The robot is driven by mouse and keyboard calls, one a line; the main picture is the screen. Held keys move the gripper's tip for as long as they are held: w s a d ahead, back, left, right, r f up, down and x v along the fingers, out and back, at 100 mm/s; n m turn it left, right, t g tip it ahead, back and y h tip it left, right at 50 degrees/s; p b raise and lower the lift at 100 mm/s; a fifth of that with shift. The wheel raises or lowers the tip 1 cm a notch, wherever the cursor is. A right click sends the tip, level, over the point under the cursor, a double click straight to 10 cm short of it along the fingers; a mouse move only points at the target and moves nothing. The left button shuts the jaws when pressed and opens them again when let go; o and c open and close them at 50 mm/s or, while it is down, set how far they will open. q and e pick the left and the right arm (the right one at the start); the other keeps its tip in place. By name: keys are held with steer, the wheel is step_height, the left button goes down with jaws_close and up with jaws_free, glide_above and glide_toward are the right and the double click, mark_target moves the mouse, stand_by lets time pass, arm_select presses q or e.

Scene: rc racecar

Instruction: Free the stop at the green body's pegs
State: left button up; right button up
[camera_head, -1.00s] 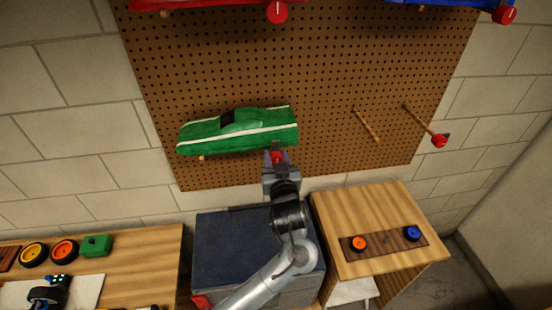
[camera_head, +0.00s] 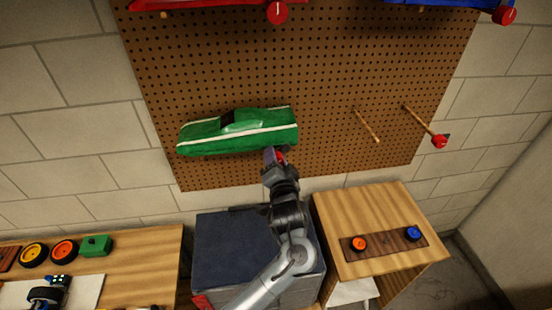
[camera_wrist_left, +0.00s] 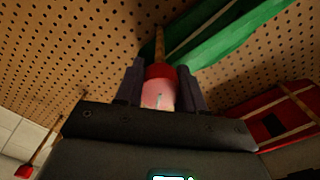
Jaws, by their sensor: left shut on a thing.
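The green car body (camera_head: 240,132) with a white stripe hangs on the lower left of the pegboard. The red stop (camera_head: 281,157) is at its lower right edge. My left gripper (camera_head: 275,154) is shut on this stop. In the left wrist view, the stop (camera_wrist_left: 159,88) sits between the two fingers (camera_wrist_left: 159,92), with a pale end towards the camera. A wooden peg (camera_wrist_left: 159,44) runs in line behind it, beside the green body (camera_wrist_left: 220,40). I cannot tell whether the stop is still around the peg's end. My right gripper is not in view.
A red body (camera_head: 215,4) and a blue body (camera_head: 440,4) hang above. A dark-topped cabinet (camera_head: 225,240) and a wooden one (camera_head: 370,215) stand below.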

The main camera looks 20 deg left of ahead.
arm_select(q)
steer(key=m, duration=0.5)
steer(key=shift+a+f, duration=0.15)
steer(key=shift+m, duration=1.6)
steer(key=o, duration=1)
steer(key=shift+s, duration=0.1)
steer(key=shift+o, duration=0.2)
steer(key=shift+r, duration=0.2)
steer(key=shift+s+d+f, duration=0.1)
steer(key=shift+s+d, duration=0.3)
steer(key=shift+s, duration=0.1)
steer(key=b+v, duration=0.2)
steer(key=v, duration=0.7)
steer(key=shift+s+b, duration=0.3)
steer(key=shift+b, duration=0.05)
